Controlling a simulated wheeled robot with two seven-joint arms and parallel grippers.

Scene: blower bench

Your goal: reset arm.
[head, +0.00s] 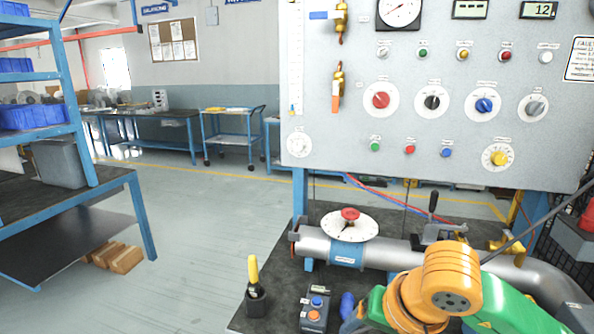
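My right arm, with orange and green links (450,280), comes in from the lower right over the front of the bench. It is bent, and its far end reaches the bottom edge beside a small control box (315,310) with a blue and an orange button. A blue and dark part (348,306) shows at that end; I cannot make out the fingers or whether they are open. My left arm and gripper are not in view.
A grey panel (430,125) with gauges, knobs and lamps stands behind the bench. A metal pipe (390,254) with a white dial (350,224) and red knob lies across the bench. A yellow-handled tool (254,272) stands in a black holder.

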